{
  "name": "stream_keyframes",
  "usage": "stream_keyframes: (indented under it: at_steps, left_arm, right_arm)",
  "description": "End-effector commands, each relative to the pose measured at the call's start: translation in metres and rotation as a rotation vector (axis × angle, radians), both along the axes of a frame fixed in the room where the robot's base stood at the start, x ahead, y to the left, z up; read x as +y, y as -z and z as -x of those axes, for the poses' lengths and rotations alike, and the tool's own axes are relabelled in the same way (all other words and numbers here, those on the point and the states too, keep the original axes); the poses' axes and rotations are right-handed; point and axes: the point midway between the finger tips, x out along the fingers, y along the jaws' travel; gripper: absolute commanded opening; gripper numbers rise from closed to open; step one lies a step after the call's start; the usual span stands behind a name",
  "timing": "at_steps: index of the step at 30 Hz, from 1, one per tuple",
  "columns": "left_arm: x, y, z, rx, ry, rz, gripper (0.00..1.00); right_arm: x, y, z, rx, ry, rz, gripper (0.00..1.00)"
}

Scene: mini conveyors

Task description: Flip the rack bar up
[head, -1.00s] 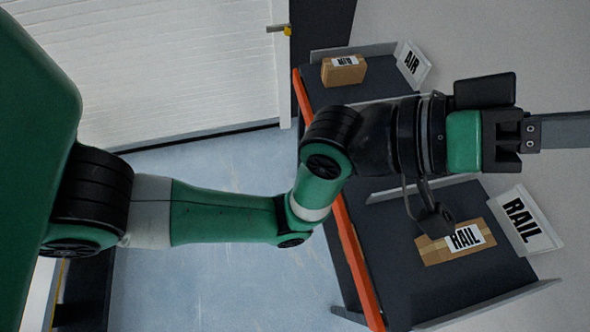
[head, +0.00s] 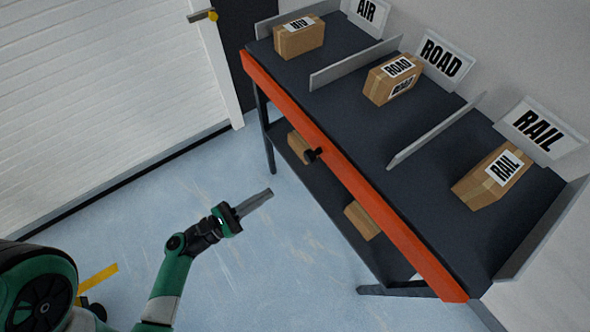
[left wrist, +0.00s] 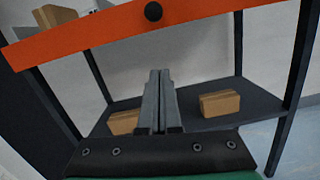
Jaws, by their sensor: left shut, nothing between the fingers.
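The orange rack bar (head: 345,170) runs along the front edge of the rack's top shelf. A black knob (head: 313,155) sits on its front face. In the left wrist view the bar (left wrist: 210,15) crosses the top, with the knob (left wrist: 153,12) near the middle. My left gripper (head: 266,194) is shut and empty, in front of the rack and apart from the bar. In the left wrist view its fingertips (left wrist: 160,72) point toward the rack, below the knob. My right gripper is in neither view.
Brown boxes stand in the AIR (head: 299,38), ROAD (head: 380,82) and RAIL (head: 478,188) lanes, split by grey dividers. Two boxes lie on the lower shelf (head: 330,205). A white door (head: 90,80) stands at left. The blue floor before the rack is clear.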

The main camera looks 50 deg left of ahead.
Motion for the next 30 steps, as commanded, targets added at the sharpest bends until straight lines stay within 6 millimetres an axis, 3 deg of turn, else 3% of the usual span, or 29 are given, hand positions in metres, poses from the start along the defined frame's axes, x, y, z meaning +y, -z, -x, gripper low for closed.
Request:
stream_keyframes:
  at_steps: [11,21,22,24,30]
  left_arm:
    - [0.001,-0.005,-0.003,-0.004,0.002,-0.004,0.0]
    - [-0.001,-0.017,-0.027,0.0,0.007,-0.002,0.0]
    - [-0.002,-0.006,-0.034,-0.002,0.008,-0.008,0.0]
    - [-0.004,-0.005,-0.05,-0.006,0.012,-0.01,0.0]
    - [-0.005,-0.011,-0.094,-0.006,0.007,-0.01,0.0]
  right_arm:
    - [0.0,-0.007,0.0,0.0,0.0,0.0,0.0]
    - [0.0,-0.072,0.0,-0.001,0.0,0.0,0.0]
    - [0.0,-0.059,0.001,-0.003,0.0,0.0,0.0]
    - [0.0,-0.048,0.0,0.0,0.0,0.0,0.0]
    - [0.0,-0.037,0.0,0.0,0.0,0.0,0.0]
